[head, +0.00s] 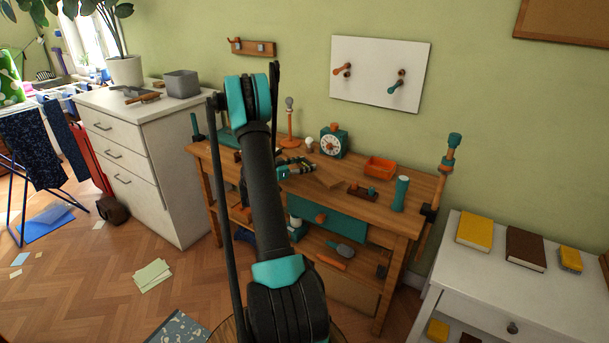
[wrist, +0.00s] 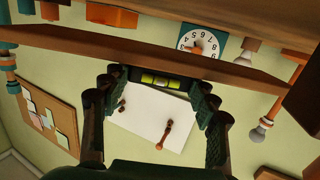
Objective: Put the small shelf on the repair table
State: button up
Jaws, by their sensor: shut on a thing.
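My gripper (head: 296,168) is over the repair table (head: 395,213), partly hidden by my arm in the head view. In the wrist view its two fingers (wrist: 162,85) close around a dark green block with a yellow vial, like a spirit level (wrist: 160,78). A wooden board, seemingly the small shelf (wrist: 75,50), crosses right by the fingertips, in front of the clock. I cannot tell how the block joins the board. In the head view the board (head: 324,179) shows beside the gripper, low over the tabletop; whether it touches is unclear.
A white pegboard (head: 380,70) hangs behind. White cabinets stand either side.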

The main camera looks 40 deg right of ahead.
aim_at(305, 180)
jog(key=shift+f, duration=2.3)
jog(key=shift+f, duration=0.1)
jog(key=o, duration=1.4)
jog(key=shift+o, duration=0.2)
